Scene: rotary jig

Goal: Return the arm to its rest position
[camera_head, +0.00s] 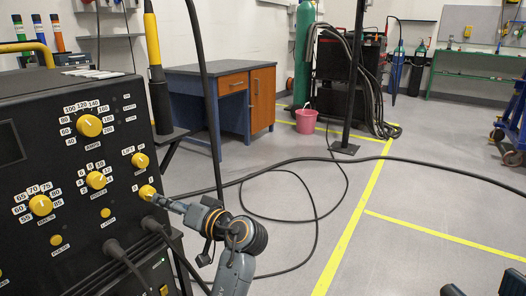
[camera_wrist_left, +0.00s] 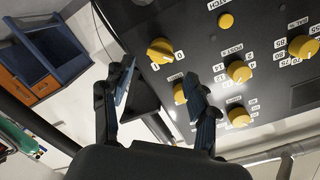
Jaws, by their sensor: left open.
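The front of a black control panel (camera_head: 75,262) carries several yellow knobs with white labels. In the head view, my left gripper (camera_head: 168,203) is at the panel's right side, with its tip close to the yellow 0/1 knob (camera_head: 147,192). In the wrist view, the left gripper (camera_wrist_left: 160,85) is open, its two dark fingers apart. The 0/1 knob (camera_wrist_left: 160,51) shows just beyond and between the fingertips. Another yellow knob (camera_wrist_left: 180,93) is partly hidden by the right-hand finger. Whether a finger touches a knob cannot be told.
Black cables (camera_head: 280,160) run from the panel area across the floor. A blue and wood desk (camera_head: 235,95) stands behind, with a pink bucket (camera_head: 306,121) and green cylinder (camera_head: 303,55). Dark parts at the lower right may be my right gripper.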

